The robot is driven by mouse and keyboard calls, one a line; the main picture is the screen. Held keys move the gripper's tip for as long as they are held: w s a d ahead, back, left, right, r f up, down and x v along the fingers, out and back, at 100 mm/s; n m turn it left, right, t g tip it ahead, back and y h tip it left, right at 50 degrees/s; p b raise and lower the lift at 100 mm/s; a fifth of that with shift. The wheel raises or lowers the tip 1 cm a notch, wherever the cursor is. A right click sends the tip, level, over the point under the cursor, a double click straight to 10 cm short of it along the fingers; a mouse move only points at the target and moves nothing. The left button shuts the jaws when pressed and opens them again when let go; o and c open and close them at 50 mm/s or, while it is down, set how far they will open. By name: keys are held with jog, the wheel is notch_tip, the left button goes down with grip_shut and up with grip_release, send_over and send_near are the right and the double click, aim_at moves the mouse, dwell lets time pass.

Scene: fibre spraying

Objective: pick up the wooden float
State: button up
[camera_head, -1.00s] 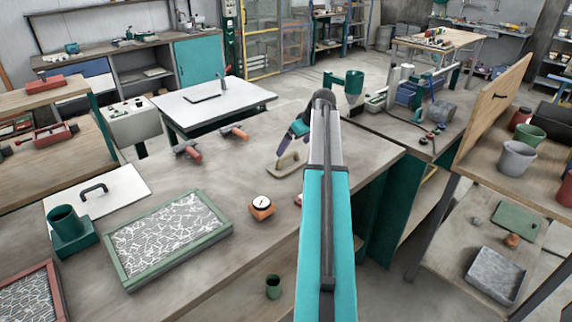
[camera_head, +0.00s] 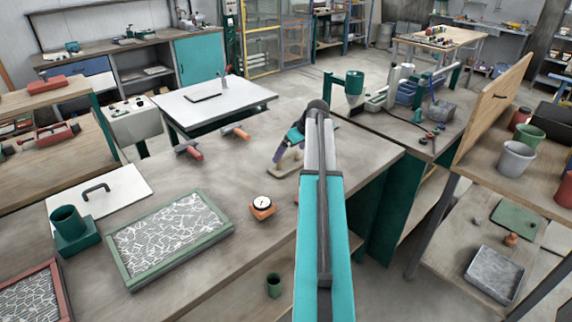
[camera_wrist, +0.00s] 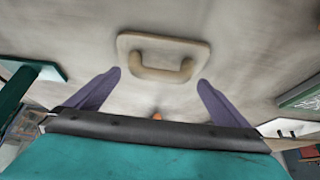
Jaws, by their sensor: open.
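The wooden float (camera_head: 262,168) is a flat tan board with a curved handle, lying on the workbench (camera_head: 180,270). In the wrist view the float (camera_wrist: 130,43) is ahead of my gripper, with its handle (camera_wrist: 153,73) facing the camera. My gripper (camera_wrist: 160,80) is open, its two purple fingers spread to either side, below the handle in that picture. Nothing is held between them. In the head view my gripper (camera_head: 277,160) is over the float and hides part of it. I cannot tell there whether they touch.
A green cup on a block (camera_head: 70,230) stands at the left. Bare bench surrounds the float.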

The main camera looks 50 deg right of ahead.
aim_at(288, 153)
jog(key=shift+p+x, duration=0.6)
jog(key=shift+x, duration=1.2)
jog(key=shift+c, duration=0.3)
jog(key=c, duration=0.8)
jog(key=shift+r, duration=0.15)
jog(key=shift+r+b, duration=0.9)
jog(key=shift+r, duration=0.7)
jog(key=s+a+b, duration=0.1)
jog(key=s+a, duration=0.1)
jog(key=s, duration=0.2)
jog(key=s+a+r+b, duration=0.1)
jog(key=s+a, duration=0.2)
jog(key=s, duration=0.2)
jog(key=s+a+b, duration=0.2)
jog(key=s, duration=0.3)
jog(key=shift+a+r, duration=0.3)
jog(key=shift+a, duration=0.05)
jog(key=shift+c, duration=0.2)
